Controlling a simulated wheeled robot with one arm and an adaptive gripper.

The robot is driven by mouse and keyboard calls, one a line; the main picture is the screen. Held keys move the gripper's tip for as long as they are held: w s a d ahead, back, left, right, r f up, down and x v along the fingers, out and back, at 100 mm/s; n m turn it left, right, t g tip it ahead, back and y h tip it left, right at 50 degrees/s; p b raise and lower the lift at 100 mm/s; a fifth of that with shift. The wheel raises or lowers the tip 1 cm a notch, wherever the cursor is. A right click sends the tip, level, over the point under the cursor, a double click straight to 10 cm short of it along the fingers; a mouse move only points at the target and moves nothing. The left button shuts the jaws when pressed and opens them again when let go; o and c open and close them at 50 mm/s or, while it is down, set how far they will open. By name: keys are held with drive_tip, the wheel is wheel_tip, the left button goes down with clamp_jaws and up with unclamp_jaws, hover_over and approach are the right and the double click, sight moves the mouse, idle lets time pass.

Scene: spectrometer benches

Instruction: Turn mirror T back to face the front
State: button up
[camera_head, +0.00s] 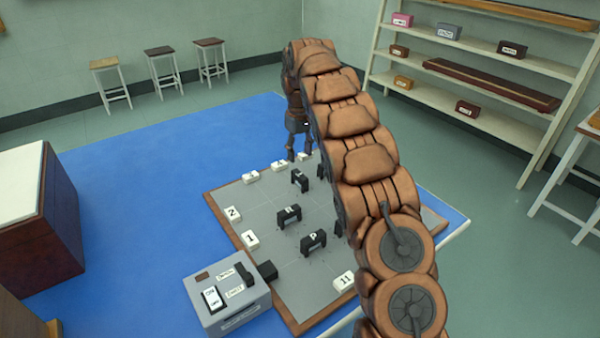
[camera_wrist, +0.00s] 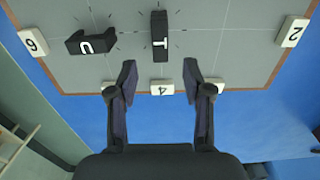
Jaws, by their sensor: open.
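Mirror T (camera_wrist: 159,38) is a black block with a white letter T on its top, standing on the grey board (camera_wrist: 220,65). In the wrist view its long side runs up and down the picture, while the black mirror U (camera_wrist: 92,41) beside it lies more crosswise. My gripper (camera_wrist: 158,82) is open and empty, its two fingers apart on either side of T's line but short of the block. In the head view my gripper (camera_head: 299,152) hangs fingers down at the board's far edge, just behind a black mirror (camera_head: 300,181) that appears to be T.
Other black mirrors (camera_head: 289,216) (camera_head: 313,241) stand nearer on the board. White number blocks (camera_head: 232,214) line its edges. A grey switch box (camera_head: 228,293) sits at the near left corner. My arm hides the board's right part.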

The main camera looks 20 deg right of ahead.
sight(299, 174)
drive_tip(key=shift+f+p, duration=0.85)
drive_tip(key=shift+f, duration=3.1)
drive_tip(key=shift+c, duration=0.4)
clamp_jaws()
